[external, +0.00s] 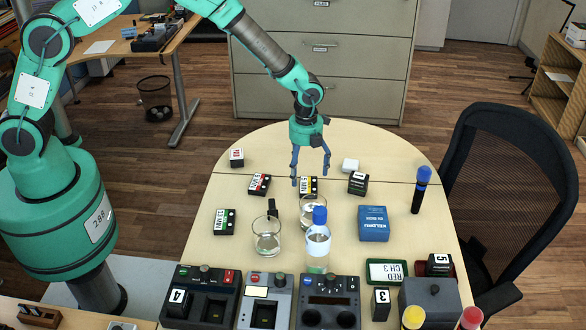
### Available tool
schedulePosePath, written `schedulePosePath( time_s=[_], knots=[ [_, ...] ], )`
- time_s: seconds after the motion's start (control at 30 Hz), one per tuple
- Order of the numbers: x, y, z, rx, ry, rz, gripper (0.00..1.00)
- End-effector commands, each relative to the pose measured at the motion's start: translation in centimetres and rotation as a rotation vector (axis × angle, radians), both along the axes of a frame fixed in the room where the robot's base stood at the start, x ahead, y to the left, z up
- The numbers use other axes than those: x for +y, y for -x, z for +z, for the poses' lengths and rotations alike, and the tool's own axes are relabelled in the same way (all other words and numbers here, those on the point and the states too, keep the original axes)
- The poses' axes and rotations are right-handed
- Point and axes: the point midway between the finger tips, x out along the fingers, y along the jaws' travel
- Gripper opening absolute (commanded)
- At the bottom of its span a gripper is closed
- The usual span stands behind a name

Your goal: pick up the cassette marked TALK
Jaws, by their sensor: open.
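My gripper (310,176) is open and empty, pointing down over the far half of the table. Its fingers appear above or around a small black box with a yellow stripe and white label (308,187); I cannot tell the height gap. Similar small boxes lie near it: one with a red stripe (259,185) to the left, one with a green stripe (225,222) nearer left, a red-and-white labelled one (237,158) at far left, and a black one with a white label (358,184) to the right. I cannot read TALK on any of them.
Two clear glasses (267,241) and a blue-capped bottle (317,250) stand just nearer. A blue box (373,224), a blue-topped microphone (420,190) and a small white block (350,165) are to the right. Black devices (200,297) line the near edge. The far table end is clear.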

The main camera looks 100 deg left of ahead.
Motion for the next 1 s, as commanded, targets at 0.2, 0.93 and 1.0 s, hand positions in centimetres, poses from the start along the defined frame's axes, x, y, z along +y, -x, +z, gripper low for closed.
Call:
schedulePosePath(
  time_s=[0.2,0.93,1.0],
  knots=[
    [0.0,0.0,-0.7,0.001,0.000,0.000,0.86],
    [0.1,-0.1,-5.2,0.000,0.000,0.000,0.86],
    [0.1,-0.1,-5.2,0.000,0.000,0.000,0.86]
  ],
)
